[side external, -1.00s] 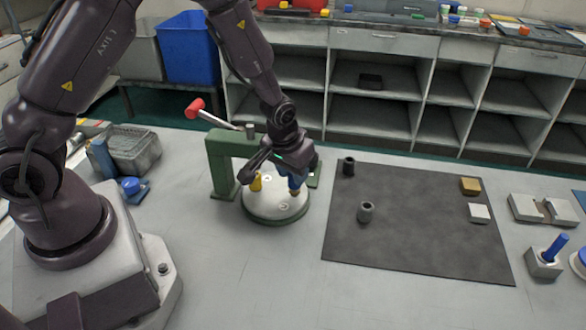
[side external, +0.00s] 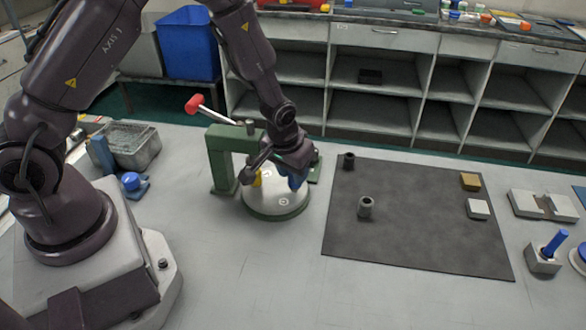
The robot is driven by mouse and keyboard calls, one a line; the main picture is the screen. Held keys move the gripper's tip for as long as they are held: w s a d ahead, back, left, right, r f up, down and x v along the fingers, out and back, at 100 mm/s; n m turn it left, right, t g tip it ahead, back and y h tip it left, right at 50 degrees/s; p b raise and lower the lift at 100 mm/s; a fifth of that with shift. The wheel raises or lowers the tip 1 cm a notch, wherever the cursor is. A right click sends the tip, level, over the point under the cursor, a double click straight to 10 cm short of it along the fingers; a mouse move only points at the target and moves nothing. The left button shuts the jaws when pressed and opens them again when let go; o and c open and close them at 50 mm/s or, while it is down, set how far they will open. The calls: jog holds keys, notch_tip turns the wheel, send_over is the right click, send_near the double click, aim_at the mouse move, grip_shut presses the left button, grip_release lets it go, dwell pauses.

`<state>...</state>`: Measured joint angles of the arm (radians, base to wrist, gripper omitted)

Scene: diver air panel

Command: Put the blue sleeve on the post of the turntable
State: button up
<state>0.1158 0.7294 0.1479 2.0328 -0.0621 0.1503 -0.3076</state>
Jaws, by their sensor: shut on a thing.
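The turntable (side external: 270,210) is a pale round disc on a green base, left of the dark mat. A yellow upright piece (side external: 257,179) stands on its left part. My gripper (side external: 292,180) points down over the right part of the disc. It is shut on the blue sleeve (side external: 294,182), which shows only partly below and between the fingers. The fingers hide the post under it, so I cannot tell whether the sleeve is around the post or just above it.
A green press frame (side external: 220,160) with a red-knobbed lever (side external: 194,103) stands close behind and left of the turntable. The dark mat (side external: 415,230) holds two dark hollow cylinders (side external: 365,207), a gold block (side external: 470,181) and a white block (side external: 478,208). A blue peg (side external: 556,243) stands far right.

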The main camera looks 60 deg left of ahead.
jog(key=o, duration=1.3)
jog(key=shift+o, duration=0.2)
jog(key=shift+r, duration=0.1)
jog(key=shift+w+a+r+v, duration=0.1)
jog(key=shift+w+v, duration=0.15)
jog(key=shift+v, duration=0.95)
jog(key=shift+w+a+r+v, duration=0.1)
jog(key=shift+w+v, duration=0.2)
jog(key=shift+v, duration=0.9)
jog(key=shift+w+a+v, duration=0.1)
jog(key=shift+w+v, duration=0.15)
jog(key=shift+v, duration=0.95)
jog(key=s+d+r+m+t+h, duration=0.1)
jog(key=s+r, duration=0.3)
jog(key=r, duration=0.4)
jog(key=s+r+m+t, duration=0.1)
jog(key=s+r, duration=0.3)
jog(key=r, duration=0.4)
jog(key=s+r+m+t, duration=0.1)
jog(key=s+r, duration=0.4)
jog(key=s, duration=0.7)
jog(key=shift+d+m, duration=0.45)
jog(key=shift+m, duration=0.05)
